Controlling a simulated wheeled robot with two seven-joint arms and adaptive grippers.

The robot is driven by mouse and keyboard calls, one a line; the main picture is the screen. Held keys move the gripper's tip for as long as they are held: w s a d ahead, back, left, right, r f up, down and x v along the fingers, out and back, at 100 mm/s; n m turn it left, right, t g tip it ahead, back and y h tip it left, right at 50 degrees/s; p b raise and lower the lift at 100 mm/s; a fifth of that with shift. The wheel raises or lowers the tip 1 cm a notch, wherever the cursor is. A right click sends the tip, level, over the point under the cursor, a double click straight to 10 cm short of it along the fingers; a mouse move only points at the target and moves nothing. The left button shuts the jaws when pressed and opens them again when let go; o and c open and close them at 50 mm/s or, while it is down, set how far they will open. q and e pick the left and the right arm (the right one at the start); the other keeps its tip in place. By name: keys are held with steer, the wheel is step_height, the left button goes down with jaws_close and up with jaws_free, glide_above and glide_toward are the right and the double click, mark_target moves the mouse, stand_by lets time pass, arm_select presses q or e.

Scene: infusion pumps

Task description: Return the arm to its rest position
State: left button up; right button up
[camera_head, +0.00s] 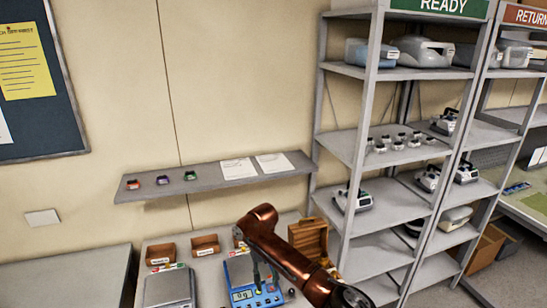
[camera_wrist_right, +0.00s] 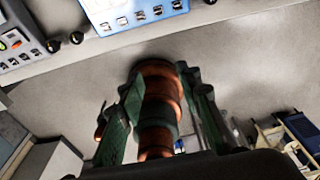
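My right arm (camera_head: 285,255) is copper-coloured and comes in from the bottom right, bent high over the bench. My right gripper (camera_head: 263,274) hangs small and dark in front of the blue device (camera_head: 245,296). In the right wrist view its two dark green fingers (camera_wrist_right: 162,88) stand apart. A copper and dark part of my own body shows between and beyond them, and I see no object gripped. My left gripper is not in view.
The blue device also shows in the wrist view (camera_wrist_right: 140,14). A grey device (camera_head: 168,288) stands left of it. Small wooden bins (camera_head: 205,244) and a wooden crate (camera_head: 309,236) are behind. A wall shelf (camera_head: 215,182) is above; the READY rack (camera_head: 366,120) stands right.

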steer(key=s+d+f+m+y, duration=0.2)
steer(key=s+f+m, duration=0.6)
steer(key=f, duration=0.4)
steer(key=s+d+f+m+y, duration=0.2)
steer(key=s+f+m, duration=0.55)
steer(key=f, duration=0.55)
steer(key=s+d+f+m+t, duration=0.2)
steer(key=s+d+m+t, duration=0.2)
steer(key=s+d+m, duration=1)
steer(key=s+d+r+m+t+h, duration=0.1)
steer(key=s+d+r+m+h, duration=0.15)
steer(key=s+d+m, duration=0.55)
steer(key=s+d+r+m+h, duration=0.25)
steer(key=s+d, duration=0.35)
steer(key=d, duration=0.6)
step_height(320, 180, down, 32)
steer(key=s+a+n+g+y+b, duration=0.1)
steer(key=s+a+b, duration=0.1)
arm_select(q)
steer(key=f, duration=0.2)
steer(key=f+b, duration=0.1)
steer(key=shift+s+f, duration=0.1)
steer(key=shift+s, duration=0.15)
arm_select(e)
steer(key=s+f+g, duration=0.1)
steer(key=s+f, duration=1.7)
steer(key=shift+s+d+f+n+g, duration=0.15)
steer(key=shift+s+f+n+g, duration=0.15)
steer(key=shift+n, duration=0.1)
